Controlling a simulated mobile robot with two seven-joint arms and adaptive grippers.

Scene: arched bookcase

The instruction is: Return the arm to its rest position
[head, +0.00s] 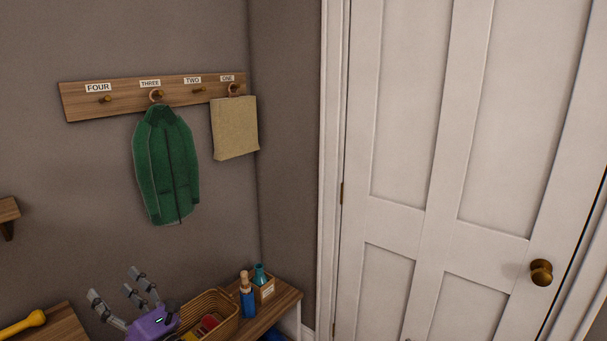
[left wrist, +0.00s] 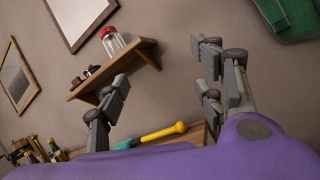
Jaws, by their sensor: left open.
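My left gripper (head: 120,291) is at the lower left of the head view, a purple body with grey fingers pointing up. Its fingers are spread wide and empty. The fingers also show in the left wrist view (left wrist: 163,90), apart with bare wall and a shelf behind them. The gripper is in front of the wall, below the green coat (head: 166,165) and to the left of the wicker basket (head: 222,324), part of which it hides. My right gripper is in neither view.
A peg rail (head: 125,95) carries the coat and a tan bag (head: 235,128). A wall shelf (left wrist: 120,72) holds a jar. A yellow-handled tool (left wrist: 165,132) lies lower. A door (head: 450,170) is right.

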